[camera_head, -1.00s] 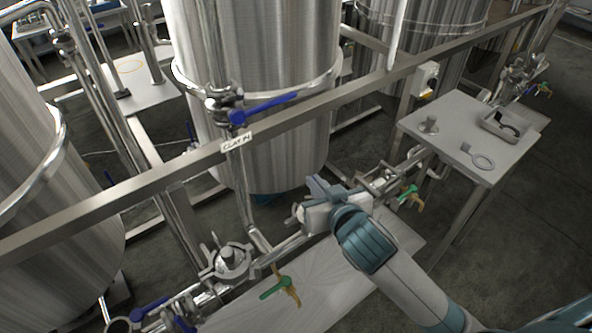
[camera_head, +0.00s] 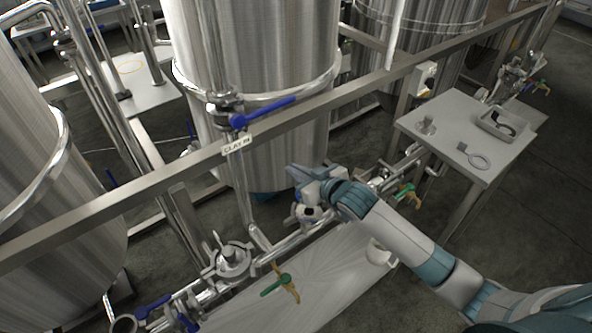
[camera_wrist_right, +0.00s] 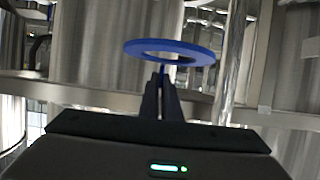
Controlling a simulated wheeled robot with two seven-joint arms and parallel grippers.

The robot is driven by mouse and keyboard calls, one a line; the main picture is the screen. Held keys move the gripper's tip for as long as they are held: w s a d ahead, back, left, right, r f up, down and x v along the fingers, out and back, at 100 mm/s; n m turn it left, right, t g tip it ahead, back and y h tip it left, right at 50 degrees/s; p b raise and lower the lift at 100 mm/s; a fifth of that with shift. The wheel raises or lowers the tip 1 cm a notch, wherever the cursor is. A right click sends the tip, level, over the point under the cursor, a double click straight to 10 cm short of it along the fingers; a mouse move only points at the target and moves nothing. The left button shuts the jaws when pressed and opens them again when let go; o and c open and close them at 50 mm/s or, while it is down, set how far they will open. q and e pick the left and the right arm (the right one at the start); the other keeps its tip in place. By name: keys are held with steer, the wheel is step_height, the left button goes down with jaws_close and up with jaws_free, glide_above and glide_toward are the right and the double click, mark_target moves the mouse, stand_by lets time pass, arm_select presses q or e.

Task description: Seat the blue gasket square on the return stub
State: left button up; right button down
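The blue gasket (camera_wrist_right: 170,52) is a flat ring in the right wrist view, seen nearly edge-on and tilted slightly. My right gripper (camera_wrist_right: 161,92) has its narrow fingers close together at the gasket's near edge and holds it up; the ring is clear of any pipe there. In the head view my right gripper (camera_head: 298,172) is above the pipe run in front of the middle tank, and the gasket is not distinct. An upright clamped fitting (camera_head: 232,257) stands on the pipework to the left, but I cannot tell whether it is the return stub. My left gripper is out of view.
A steel rail (camera_head: 180,178) with a label crosses in front of the tanks (camera_head: 255,60). A blue-handled valve (camera_head: 262,113) stands above it. A side table (camera_head: 445,118) at right holds a tray (camera_head: 483,121) and a ring-shaped tool (camera_head: 478,161). A low platform (camera_head: 330,285) lies below the pipes.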

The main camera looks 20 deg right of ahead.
steer(key=shift+r+p, duration=0.1)
steer(key=shift+p, duration=0.4)
steer(key=shift+f+b, duration=0.5)
steer(key=shift+f, duration=0.25)
steer(key=shift+f+b, duration=1.2)
steer(key=shift+f, duration=1.05)
steer(key=shift+p, duration=1)
steer(key=shift+f+b, duration=0.7)
steer(key=shift+f, duration=0.9)
steer(key=c, duration=1.9)
jaws_free()
steer(key=shift+s+r, duration=0.1)
steer(key=shift+s, duration=0.05)
